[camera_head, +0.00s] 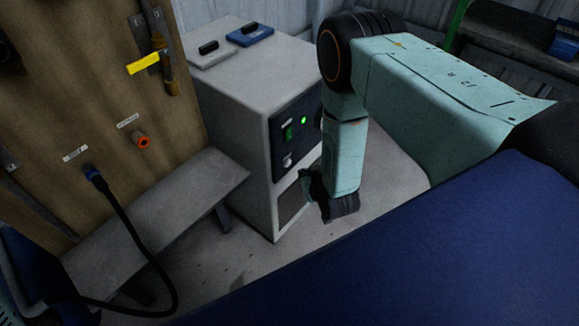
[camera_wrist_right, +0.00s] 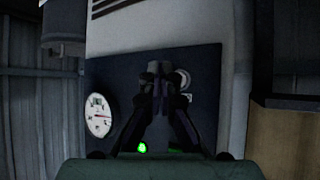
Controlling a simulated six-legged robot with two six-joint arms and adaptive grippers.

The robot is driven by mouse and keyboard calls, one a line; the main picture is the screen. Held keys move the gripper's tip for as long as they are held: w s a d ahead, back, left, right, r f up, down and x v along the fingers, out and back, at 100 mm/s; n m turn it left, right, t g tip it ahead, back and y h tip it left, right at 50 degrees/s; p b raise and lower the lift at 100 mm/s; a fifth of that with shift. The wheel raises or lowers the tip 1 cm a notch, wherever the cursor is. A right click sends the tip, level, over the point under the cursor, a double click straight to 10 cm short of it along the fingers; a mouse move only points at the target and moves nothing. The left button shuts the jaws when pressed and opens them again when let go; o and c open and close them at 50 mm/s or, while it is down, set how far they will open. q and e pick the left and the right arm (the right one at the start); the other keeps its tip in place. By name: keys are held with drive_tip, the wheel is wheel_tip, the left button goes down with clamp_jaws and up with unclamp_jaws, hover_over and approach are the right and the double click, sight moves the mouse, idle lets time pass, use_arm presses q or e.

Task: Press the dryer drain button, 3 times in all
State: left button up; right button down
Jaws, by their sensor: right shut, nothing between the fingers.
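The dryer is a pale grey cabinet (camera_head: 240,95) with a dark control panel (camera_head: 275,135) on its front. A round, pale-rimmed button (camera_head: 287,160), which looks like the drain button, sits low on that panel. In the right wrist view the button (camera_wrist_right: 184,78) shows just right of my fingertips, partly covered by them, with a small label by it. My right gripper (camera_wrist_right: 157,70) is shut and empty, pointing at the panel. In the head view it (camera_head: 309,187) is dark and partly hidden by my forearm. I cannot tell whether the fingertips touch the panel. My left gripper is not in view.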

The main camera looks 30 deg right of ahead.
drive_tip(key=shift+w+a, duration=0.2)
drive_tip(key=shift+w, duration=0.25)
drive_tip(key=shift+w+a, duration=0.2)
drive_tip(key=shift+w, duration=0.25)
drive_tip(key=shift+w, duration=0.1)
idle(0.8)
drive_tip(key=shift+w+a+b, duration=0.15)
drive_tip(key=shift+w+b, duration=0.2)
drive_tip(key=shift+w+a+r, duration=0.1)
drive_tip(key=shift+w+a, duration=0.1)
drive_tip(key=shift+w, duration=0.2)
idle(0.9)
drive_tip(key=shift+s+d+p, duration=0.3)
drive_tip(key=shift+s+d, duration=0.05)
drive_tip(key=shift+s, duration=0.45)
